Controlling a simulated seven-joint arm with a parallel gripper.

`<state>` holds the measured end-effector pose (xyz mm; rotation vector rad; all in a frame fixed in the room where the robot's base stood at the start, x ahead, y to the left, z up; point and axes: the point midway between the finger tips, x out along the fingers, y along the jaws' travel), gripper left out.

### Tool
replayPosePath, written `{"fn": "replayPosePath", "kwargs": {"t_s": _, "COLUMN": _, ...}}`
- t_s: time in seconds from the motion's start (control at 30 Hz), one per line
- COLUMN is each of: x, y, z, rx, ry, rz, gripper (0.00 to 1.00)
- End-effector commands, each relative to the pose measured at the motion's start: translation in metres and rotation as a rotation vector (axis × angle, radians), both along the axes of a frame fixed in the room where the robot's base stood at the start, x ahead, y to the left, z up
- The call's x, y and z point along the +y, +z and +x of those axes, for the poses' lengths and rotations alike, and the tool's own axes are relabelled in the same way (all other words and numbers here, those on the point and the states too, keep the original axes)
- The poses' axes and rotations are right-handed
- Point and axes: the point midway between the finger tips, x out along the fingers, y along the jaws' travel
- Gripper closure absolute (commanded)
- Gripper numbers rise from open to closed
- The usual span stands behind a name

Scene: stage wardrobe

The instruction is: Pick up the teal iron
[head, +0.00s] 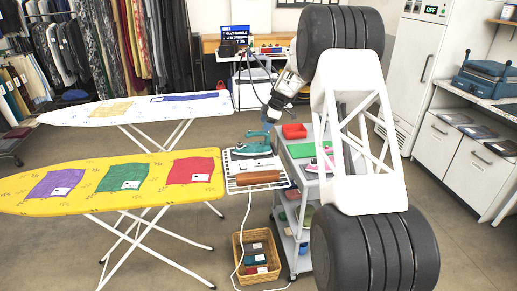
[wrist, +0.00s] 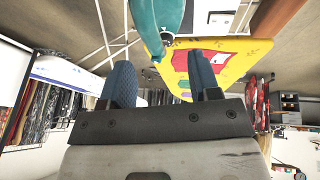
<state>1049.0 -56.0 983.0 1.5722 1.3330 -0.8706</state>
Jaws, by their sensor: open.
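The teal iron (head: 254,146) sits on a white wire rest at the end of the yellow ironing board in the head view. In the wrist view the iron (wrist: 152,22) fills the top middle, beyond my fingers and partly cut off by the frame edge. My gripper (head: 269,119) is just above the iron, close to its handle. In the wrist view my two dark fingers (wrist: 159,68) stand apart with nothing between them. The exact gap between fingers and handle is hard to tell.
A brown roll (head: 258,177) lies on the rest in front of the iron. The yellow ironing board (head: 95,200) with coloured cloths stands left. A grey cart (head: 283,153) with a red tray (head: 294,131) stands right. A basket (head: 244,274) is on the floor below.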

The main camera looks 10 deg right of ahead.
Motion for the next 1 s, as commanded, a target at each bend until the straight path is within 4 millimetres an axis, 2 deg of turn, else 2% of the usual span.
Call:
{"fn": "replayPosePath", "kwargs": {"t_s": 0.2, "x": -0.003, "y": -0.016, "z": 0.015, "rx": -0.018, "ry": 0.036, "rz": 0.003, "gripper": 0.44}}
{"fn": "replayPosePath", "kwargs": {"t_s": 0.63, "x": -0.003, "y": -0.019, "z": 0.016, "rx": -0.018, "ry": 0.04, "rz": 0.003, "gripper": 0.44}}
{"fn": "replayPosePath", "kwargs": {"t_s": 1.0, "x": 0.007, "y": -0.041, "z": 0.021, "rx": -0.017, "ry": 0.04, "rz": 0.003, "gripper": 0.44}}
